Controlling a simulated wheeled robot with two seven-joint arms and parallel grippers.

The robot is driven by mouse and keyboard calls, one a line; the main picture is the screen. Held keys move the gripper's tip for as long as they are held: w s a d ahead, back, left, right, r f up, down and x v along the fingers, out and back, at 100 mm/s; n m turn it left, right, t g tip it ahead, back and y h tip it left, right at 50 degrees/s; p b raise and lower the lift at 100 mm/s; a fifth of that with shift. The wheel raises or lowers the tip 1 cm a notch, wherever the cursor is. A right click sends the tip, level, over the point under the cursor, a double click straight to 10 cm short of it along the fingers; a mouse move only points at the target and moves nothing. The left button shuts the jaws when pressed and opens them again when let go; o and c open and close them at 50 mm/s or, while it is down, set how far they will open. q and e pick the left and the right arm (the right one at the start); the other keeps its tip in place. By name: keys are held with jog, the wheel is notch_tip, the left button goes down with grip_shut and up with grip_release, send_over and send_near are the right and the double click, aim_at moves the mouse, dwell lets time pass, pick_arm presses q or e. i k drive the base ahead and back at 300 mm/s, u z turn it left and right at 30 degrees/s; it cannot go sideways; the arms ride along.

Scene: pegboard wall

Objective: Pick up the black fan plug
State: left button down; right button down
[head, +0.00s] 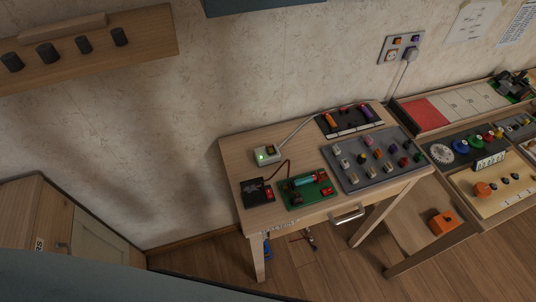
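A flat black square unit (255,193), which looks like the fan, lies at the left front of the small wooden table. A thin dark red cable (289,168) curves beside it. A white box (266,156) with a green light stands behind it, with a small dark and orange part on top. I cannot tell whether that part is the black fan plug or a switch; the plug is too small to make out surely. Neither of my grippers shows in the head view.
A green circuit board (308,190) and a grey panel of several switches (372,158) crowd the table (237,153). A black strip (350,119) lies at the back. A pale cable runs from the white box. A wall outlet (399,47) is at upper right.

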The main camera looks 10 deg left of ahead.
aim_at(296, 199)
jog(key=u, duration=1.8)
jog(key=k, duration=0.95)
jog(key=z, duration=1.9)
jog(key=i, duration=0.5)
jog(key=u, duration=0.05)
